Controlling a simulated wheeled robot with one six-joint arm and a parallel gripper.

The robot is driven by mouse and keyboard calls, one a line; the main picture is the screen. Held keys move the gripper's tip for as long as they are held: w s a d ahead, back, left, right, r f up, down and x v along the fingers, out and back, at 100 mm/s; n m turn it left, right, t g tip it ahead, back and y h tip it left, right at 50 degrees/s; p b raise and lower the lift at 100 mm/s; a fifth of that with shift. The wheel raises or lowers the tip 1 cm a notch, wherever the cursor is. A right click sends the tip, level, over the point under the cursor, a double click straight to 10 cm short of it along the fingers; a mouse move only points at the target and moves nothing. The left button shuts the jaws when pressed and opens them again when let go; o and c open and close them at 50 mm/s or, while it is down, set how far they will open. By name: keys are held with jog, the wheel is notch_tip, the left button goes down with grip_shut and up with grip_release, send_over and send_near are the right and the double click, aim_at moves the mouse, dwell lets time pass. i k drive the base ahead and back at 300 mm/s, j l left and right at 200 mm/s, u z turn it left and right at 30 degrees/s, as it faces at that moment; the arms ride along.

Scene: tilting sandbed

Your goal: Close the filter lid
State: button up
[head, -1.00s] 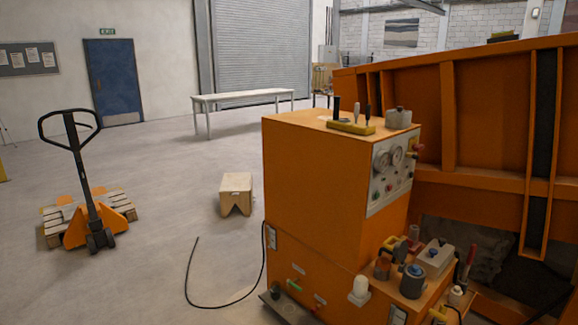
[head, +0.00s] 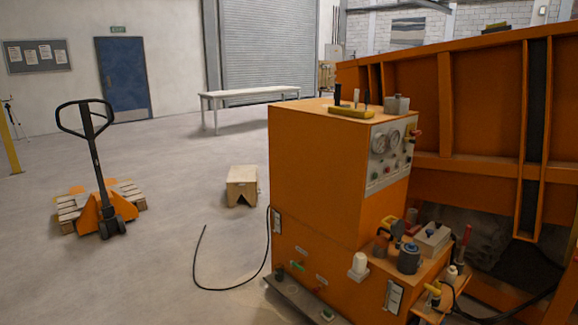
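My gripper is not in view. I cannot single out the filter or its lid with certainty, nor tell whether a lid stands open. On the low ledge of the orange machine (head: 318,165) stands a grey cylinder with a blue top (head: 409,258). Behind it to the right is a pale grey box (head: 431,239) with a small knob on top. A dark cup with an orange-brown part (head: 383,241) stands to the left of the cylinder. A white bottle-shaped part (head: 358,265) is fixed lower on the machine's side.
A black hose (head: 203,262) loops on the floor left of the machine. A wooden block (head: 242,185) and a pallet jack (head: 95,170) on a pallet stand left. The floor between them is clear.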

aim_at(392, 229)
jog(key=i+l, duration=0.15)
jog(key=i, duration=0.3)
jog(key=i+l, duration=0.2)
jog(key=i, duration=0.3)
jog(key=i+l+u, duration=0.1)
jog(key=i, duration=0.35)
jog(key=i+l, duration=0.25)
jog(key=i, duration=0.25)
